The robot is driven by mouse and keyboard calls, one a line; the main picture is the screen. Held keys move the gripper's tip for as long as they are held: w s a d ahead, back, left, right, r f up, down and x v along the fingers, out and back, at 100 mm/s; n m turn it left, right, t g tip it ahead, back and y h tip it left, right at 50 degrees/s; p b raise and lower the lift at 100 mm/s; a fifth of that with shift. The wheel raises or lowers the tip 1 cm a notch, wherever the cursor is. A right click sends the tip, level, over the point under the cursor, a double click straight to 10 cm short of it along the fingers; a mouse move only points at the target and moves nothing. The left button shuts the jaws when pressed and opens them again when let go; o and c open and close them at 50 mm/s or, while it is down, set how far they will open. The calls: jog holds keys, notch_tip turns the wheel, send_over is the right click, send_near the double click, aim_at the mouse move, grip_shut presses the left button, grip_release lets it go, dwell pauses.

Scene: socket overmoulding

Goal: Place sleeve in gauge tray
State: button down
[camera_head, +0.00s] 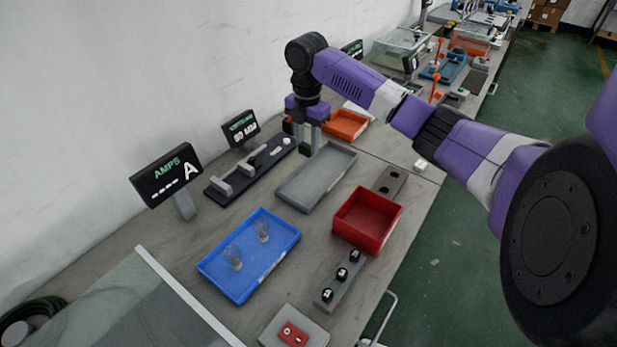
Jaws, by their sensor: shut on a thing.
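My gripper (309,143) points down at the back of the bench, just beyond the far end of the grey tray. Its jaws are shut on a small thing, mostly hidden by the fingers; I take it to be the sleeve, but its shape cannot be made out. Which tray is the gauge tray is not marked. The shallow grey tray (290,198) is empty and lies in front of my gripper. A dark gauge fixture (218,190) with grey blocks and a pale piece on it lies to the left, by a small display (241,128).
A red bin (347,229), a grey block with black-topped pieces (332,292) and a red switch box (292,334) stand nearer. An orange tray (349,123) lies behind my gripper. An AMPS display (165,173) stands left.

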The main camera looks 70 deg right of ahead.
notch_tip(320, 180, down, 14)
jog(key=shift+f+p, duration=0.1)
jog(key=shift+p, duration=0.55)
jog(key=c, duration=0.9)
grip_release()
jog(key=shift+f, duration=0.1)
jog(key=shift+c, duration=0.2)
jog(key=shift+d, duration=0.1)
notch_tip(320, 180, up, 12)
jog(key=shift+r+b, duration=0.2)
jog(key=shift+b, duration=0.7)
